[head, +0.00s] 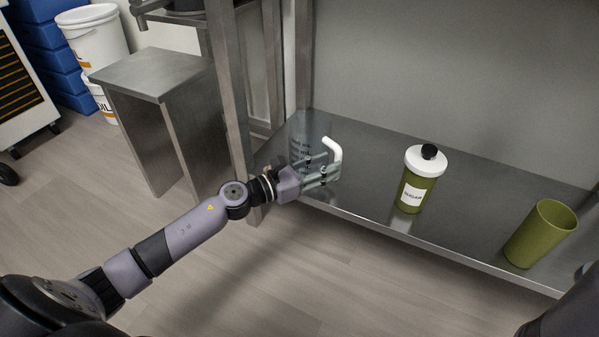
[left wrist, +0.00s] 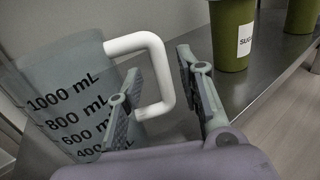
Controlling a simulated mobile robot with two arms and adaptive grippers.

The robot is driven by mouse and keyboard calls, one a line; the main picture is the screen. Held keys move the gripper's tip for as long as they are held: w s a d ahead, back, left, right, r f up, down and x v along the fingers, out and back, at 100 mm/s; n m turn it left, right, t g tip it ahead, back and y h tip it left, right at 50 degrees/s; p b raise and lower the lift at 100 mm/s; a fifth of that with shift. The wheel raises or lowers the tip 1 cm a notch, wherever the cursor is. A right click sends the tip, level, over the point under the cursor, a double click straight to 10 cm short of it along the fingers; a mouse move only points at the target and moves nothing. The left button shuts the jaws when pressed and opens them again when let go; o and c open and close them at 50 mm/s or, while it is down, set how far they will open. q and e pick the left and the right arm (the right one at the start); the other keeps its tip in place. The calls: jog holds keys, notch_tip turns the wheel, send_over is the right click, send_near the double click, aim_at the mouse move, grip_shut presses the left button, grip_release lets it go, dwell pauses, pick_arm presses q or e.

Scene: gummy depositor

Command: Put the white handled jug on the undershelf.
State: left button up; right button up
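The jug (head: 308,135) is clear, with black volume marks and a white handle (head: 334,150). It appears to stand upright on the steel undershelf (head: 375,160), near its left end. My left gripper (head: 328,174) is at the handle side of the jug. In the left wrist view, the jug (left wrist: 60,80) fills the left side. The upright bar of the handle (left wrist: 164,75) lies between the two spread fingers of my left gripper (left wrist: 158,52), with gaps visible. My right gripper is not in view.
A green sugar bottle (head: 416,187) with a white lid stands right of the jug on the shelf. An open green cup (head: 540,235) is farther right. A metal post (head: 228,90) rises close to my left wrist. Bare shelf lies between jug and bottle.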

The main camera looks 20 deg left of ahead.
pick_arm(q)
jog(key=p+v, duration=0.1)
jog(key=v, duration=0.7)
